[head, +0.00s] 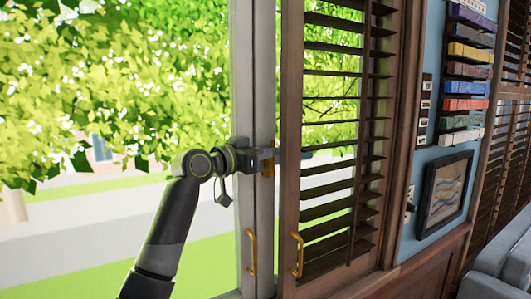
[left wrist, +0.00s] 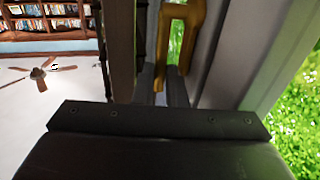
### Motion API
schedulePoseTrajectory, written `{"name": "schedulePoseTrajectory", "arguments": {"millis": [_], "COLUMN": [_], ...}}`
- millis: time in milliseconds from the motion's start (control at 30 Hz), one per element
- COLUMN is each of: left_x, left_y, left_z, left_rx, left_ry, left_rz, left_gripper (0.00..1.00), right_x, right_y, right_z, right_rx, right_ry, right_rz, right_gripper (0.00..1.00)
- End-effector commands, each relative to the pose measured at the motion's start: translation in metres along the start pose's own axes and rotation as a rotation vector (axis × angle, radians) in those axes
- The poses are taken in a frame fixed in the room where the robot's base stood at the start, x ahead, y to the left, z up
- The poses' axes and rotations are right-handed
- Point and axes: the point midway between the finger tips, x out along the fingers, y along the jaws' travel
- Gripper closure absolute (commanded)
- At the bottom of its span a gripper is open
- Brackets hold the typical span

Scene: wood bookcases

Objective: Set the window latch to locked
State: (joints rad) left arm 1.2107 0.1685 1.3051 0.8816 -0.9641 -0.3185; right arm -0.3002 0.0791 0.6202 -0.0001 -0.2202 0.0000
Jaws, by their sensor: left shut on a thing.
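The window latch (head: 267,168) is a small brass piece on the meeting edge of the pale grey window frame, partly hidden by my left gripper. My left gripper (head: 266,153) reaches in from the left at the latch's height and is shut on it. In the left wrist view a brass piece (left wrist: 181,38), which looks like the latch, stands upright against the frame just beyond my dark gripper body. My right gripper is in neither view.
Two brass pull handles, one on the grey frame (head: 252,251) and one on the brown shutter (head: 298,254), sit below the latch. The slatted shutter (head: 330,185) stands close right of my gripper. A framed picture (head: 444,195) and wall racks (head: 467,70) are further right.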

Motion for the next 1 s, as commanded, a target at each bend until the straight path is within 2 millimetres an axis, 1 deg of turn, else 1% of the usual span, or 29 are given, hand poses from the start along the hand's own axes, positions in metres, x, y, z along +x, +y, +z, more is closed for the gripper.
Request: {"name": "schedulePoseTrajectory", "arguments": {"millis": [167,367,1000], "left_x": [-0.001,-0.005,-0.025], "left_y": [0.0,-0.001,-0.005], "left_z": [0.003,0.008,0.025], "left_rx": [-0.003,-0.017,-0.089], "left_ry": [0.017,0.088,0.454], "left_rz": [0.0,-0.001,0.0], "left_gripper": [1.0,1.0,1.0], "right_x": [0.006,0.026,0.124], "right_y": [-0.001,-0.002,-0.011], "right_z": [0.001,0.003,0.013], "right_rx": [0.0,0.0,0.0], "right_ry": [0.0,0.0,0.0], "right_rz": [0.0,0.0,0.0], "right_gripper": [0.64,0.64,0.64]}}
